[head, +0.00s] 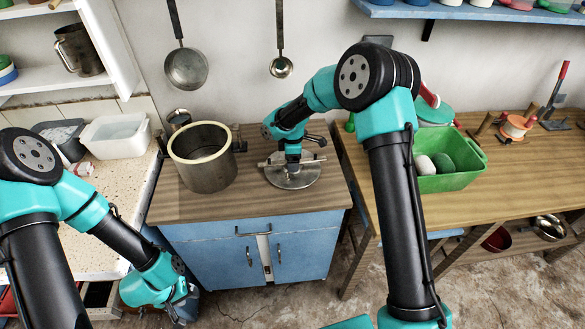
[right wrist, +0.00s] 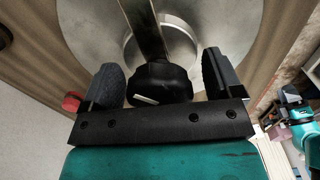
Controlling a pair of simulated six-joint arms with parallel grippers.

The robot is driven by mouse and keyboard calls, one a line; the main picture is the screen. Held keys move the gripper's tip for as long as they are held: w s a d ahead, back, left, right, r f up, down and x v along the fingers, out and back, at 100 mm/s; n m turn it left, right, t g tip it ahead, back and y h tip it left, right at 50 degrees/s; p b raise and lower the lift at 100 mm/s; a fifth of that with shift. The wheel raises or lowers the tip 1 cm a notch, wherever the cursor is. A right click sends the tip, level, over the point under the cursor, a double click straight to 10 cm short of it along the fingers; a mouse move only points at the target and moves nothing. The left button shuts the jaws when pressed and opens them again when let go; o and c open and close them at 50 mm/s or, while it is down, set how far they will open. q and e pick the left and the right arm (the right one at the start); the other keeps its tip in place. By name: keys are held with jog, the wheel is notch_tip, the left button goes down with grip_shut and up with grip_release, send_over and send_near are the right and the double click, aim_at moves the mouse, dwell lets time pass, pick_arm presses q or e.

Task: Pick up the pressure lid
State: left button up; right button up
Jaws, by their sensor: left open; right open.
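The pressure lid (head: 305,179) is a round metal disc with a bar across it, lying on the wooden top of the blue cabinet, right of the open pot (head: 205,170). My right gripper (head: 293,164) points down over the lid's middle and partly hides it. In the right wrist view, the lid (right wrist: 201,20) fills the top, and its black knob (right wrist: 160,83) sits between the two open fingers of my right gripper (right wrist: 161,72); contact cannot be told. My left gripper (head: 181,306) is open and empty, low at the left, in front of the cabinet.
A green bin (head: 455,180) with rounded things stands on the right bench. A pan (head: 186,68) and a ladle (head: 281,67) hang on the wall behind. The cabinet top's front strip is clear.

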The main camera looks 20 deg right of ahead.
jog(key=shift+c, duration=0.4)
grip_shut()
dwell(0.5)
